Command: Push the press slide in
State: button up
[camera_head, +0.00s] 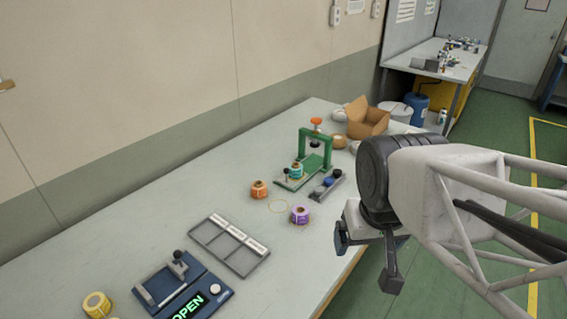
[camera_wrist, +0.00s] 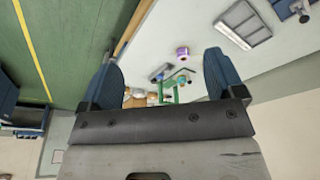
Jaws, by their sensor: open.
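A green press (camera_head: 316,142) with an upright frame and an orange knob on top stands toward the far part of the table. A slide (camera_head: 291,184) with a small black-knobbed handle extends from its near left side. A teal roll (camera_head: 297,170) sits upright at the slide. The press (camera_wrist: 173,92) also shows small in the wrist view, between my fingers; its slide is too small to make out there. My gripper (camera_head: 367,262) hangs right of the table's edge, well apart from the press. It is open and empty, with its fingers spread wide in the wrist view (camera_wrist: 163,82).
An orange roll (camera_head: 259,189) and a purple roll (camera_head: 300,215) stand near the press. A grey compartment tray (camera_head: 229,246) and a blue device reading OPEN (camera_head: 184,290) are nearer. A cardboard box (camera_head: 368,121) stands behind.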

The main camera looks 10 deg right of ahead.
jog(key=shift+w, duration=0.3)
jog(key=c, duration=0.5)
jog(key=shift+w+r+n, duration=0.1)
jog(key=shift+w+n, duration=0.2)
jog(key=shift+w, duration=0.1)
jog(key=shift+c, duration=1.2)
jog(key=w+n, duration=0.1)
jog(key=w, duration=0.1)
jog(key=w+n+h, duration=0.1)
jog(key=w, duration=0.2)
jog(key=shift+w+r+n+g, duration=0.15)
jog(key=shift+w+n+g, duration=0.15)
grip_shut()
jog(key=w+a+f+n+h, duration=0.25)
jog(key=w+n, duration=0.25)
jog(key=w, duration=0.6)
jog(key=w+a+f+n+h, duration=0.25)
jog(key=w+n, duration=0.25)
jog(key=w, duration=0.6)
jog(key=w+a+f+n+t+h, duration=0.1)
jog(key=w+a+f+n, duration=0.4)
jog(key=w, duration=0.5)
jog(key=w+a+f+n+t+h, duration=0.1)
jog(key=w+a+f+n, duration=0.5)
jog(key=w+a+f, duration=0.2)
jog(key=w+a, duration=0.1)
jog(key=w, duration=0.1)
jog(key=shift+w+a+f+t, duration=0.25)
jog(key=shift+w+a+t, duration=0.05)
jog(key=shift+t, duration=0.1)
